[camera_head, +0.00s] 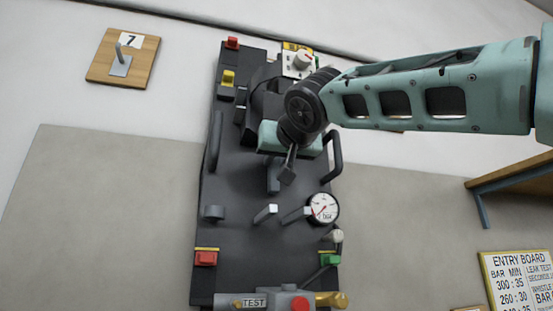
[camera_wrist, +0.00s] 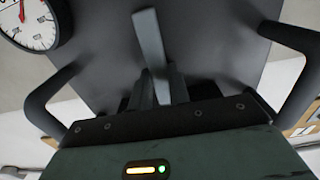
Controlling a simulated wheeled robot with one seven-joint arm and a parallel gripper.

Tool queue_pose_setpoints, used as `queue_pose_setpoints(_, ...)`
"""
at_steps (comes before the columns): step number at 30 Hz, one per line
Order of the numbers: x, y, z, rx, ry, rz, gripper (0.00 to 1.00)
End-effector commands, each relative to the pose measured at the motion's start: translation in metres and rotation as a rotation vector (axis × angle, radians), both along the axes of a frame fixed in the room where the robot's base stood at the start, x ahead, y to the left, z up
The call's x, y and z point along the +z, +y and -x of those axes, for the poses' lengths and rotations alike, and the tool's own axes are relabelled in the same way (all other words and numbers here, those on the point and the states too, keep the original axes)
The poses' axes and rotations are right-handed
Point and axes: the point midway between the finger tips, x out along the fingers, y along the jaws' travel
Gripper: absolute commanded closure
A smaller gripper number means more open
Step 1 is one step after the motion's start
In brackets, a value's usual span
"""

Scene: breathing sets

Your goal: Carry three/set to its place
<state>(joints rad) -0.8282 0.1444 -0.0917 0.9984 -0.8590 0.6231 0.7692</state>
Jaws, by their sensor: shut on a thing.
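The breathing set (camera_head: 240,190) is a long dark backplate with loop handles at both sides, a round white gauge (camera_head: 323,207), and red, yellow and green blocks. A part marked TEST is at its lower end. My gripper (camera_head: 288,168) is over its middle, between the side handles, and covers some of the upper half. In the wrist view the fingers (camera_wrist: 160,88) are closed at a grey bar (camera_wrist: 149,40) in front of the dark plate (camera_wrist: 210,35). The exact grip is partly hidden. I cannot tell whether the set rests on something.
A wooden plaque (camera_head: 104,62) with a metal hook and the number 7 is on the pale wall at upper left. An entry board (camera_head: 520,280) is at lower right, below a wooden-topped table or shelf (camera_head: 515,178). The grey area left of the set is clear.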

Motion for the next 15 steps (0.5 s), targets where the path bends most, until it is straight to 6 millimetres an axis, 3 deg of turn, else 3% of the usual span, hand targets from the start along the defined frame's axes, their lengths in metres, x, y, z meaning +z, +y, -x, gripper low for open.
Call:
queue_pose_setpoints(14, 0.0052, -0.0016, 0.0019, 0.001, -0.01, -0.004, 1.0)
queue_pose_setpoints(15, 0.0052, -0.0016, 0.0019, 0.001, -0.009, -0.004, 0.77)
